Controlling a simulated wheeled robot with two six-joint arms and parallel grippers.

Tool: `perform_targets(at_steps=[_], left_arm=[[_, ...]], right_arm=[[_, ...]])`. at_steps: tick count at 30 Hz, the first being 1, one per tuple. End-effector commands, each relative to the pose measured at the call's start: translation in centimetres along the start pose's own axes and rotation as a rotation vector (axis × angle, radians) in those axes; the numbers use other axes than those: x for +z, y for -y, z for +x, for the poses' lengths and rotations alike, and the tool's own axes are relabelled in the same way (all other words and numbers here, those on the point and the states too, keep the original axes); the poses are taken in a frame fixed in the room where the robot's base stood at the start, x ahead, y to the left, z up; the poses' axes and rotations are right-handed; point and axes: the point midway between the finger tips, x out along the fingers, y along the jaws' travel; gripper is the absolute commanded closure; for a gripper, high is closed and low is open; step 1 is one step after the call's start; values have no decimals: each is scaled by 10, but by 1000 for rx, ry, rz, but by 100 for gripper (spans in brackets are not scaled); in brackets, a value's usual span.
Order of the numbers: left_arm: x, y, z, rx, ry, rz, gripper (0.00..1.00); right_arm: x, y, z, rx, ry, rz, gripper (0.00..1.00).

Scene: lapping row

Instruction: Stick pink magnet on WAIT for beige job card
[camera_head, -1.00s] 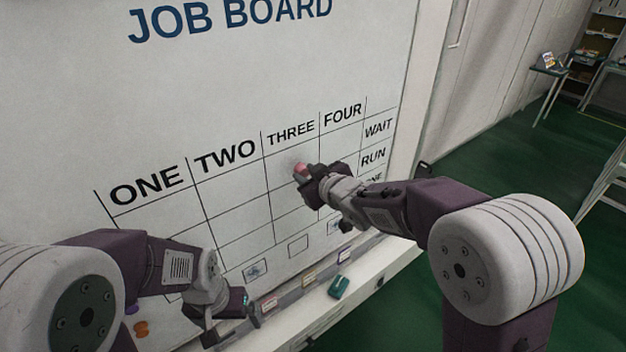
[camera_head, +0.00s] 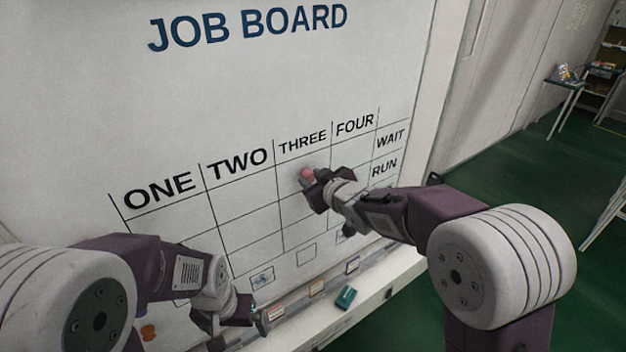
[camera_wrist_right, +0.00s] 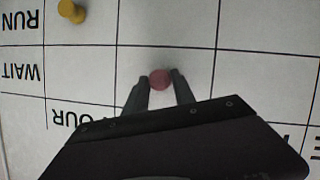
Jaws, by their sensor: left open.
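The pink magnet (camera_head: 306,174) is at the board in the WAIT row under THREE. In the right wrist view the pink magnet (camera_wrist_right: 160,79) sits at the tips of my right gripper (camera_wrist_right: 160,82), with one finger along each side; the fingers look closed on it. In the head view my right gripper (camera_head: 313,182) reaches it from the right. The job board (camera_head: 260,85) has columns ONE to FOUR. The beige job card cannot be told with certainty; a tan-edged card (camera_head: 317,290) stands in the rail below. My left gripper (camera_head: 245,318) is open, low by the rail.
A yellow magnet (camera_wrist_right: 72,11) is on the board in the RUN row under FOUR. Orange magnets (camera_head: 148,332) are at lower left. A teal block (camera_head: 346,298) lies on the ledge (camera_head: 375,292). Other cards stand in the rail. Green floor (camera_head: 480,160) is open at right.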

Motion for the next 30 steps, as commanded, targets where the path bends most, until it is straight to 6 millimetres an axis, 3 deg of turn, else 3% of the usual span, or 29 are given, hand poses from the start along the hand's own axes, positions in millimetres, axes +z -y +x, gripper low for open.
perform_targets(at_steps=[1,2,14,24,30], left_arm=[[0,0,0,0,0,0,1],[0,0,0,0,0,0,1],[0,0,2,0,0,0,1],[1,0,5,0,0,0,1],[0,0,3,0,0,0,1]], right_arm=[[0,0,0,0,-1,0,52],[0,0,0,0,-1,0,46],[0,0,-7,1,-2,0,46],[-2,-1,-74,2,-2,-2,46],[0,0,-91,1,0,1,46]])
